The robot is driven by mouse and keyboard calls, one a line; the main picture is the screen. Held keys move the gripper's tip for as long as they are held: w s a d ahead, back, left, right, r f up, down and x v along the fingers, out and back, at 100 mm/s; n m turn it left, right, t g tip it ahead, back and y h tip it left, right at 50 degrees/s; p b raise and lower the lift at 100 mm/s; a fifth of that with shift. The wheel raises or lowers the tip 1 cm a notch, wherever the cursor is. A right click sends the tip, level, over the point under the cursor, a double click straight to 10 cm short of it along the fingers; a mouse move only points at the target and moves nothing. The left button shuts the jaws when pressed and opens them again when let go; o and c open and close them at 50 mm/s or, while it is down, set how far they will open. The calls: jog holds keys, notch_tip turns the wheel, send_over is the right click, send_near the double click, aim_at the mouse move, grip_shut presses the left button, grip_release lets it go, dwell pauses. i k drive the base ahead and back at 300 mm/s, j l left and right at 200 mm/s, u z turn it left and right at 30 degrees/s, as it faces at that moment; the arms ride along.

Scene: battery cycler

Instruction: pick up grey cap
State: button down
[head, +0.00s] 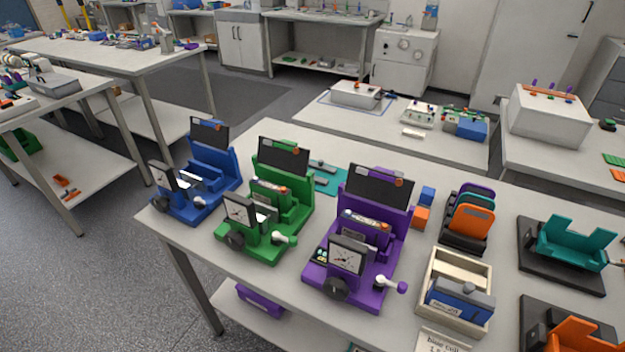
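I cannot surely pick out a grey cap. A grey, lid-like piece (466,287) lies on top of a blue block (455,304) in a pale wooden tray (428,275) on the bench, right of centre. It may be the cap. My gripper is not in this view, so its place and state do not show.
Blue (205,180), green (288,215) and purple (379,260) cycler stations stand in a row left of the tray. A rack of coloured plates (469,220) stands behind it. Teal (570,245) and orange (570,335) holders on dark bases are to its right.

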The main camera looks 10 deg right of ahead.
aim_at(318, 180)
jog(key=i+j+u, duration=0.5)
jog(key=u, duration=0.2)
jog(key=i+u, duration=0.3)
jog(key=i, duration=0.15)
jog(key=i+j+z, duration=0.1)
jog(key=i+z, duration=0.2)
jog(key=i+j+z, duration=0.15)
jog(key=z, duration=0.2)
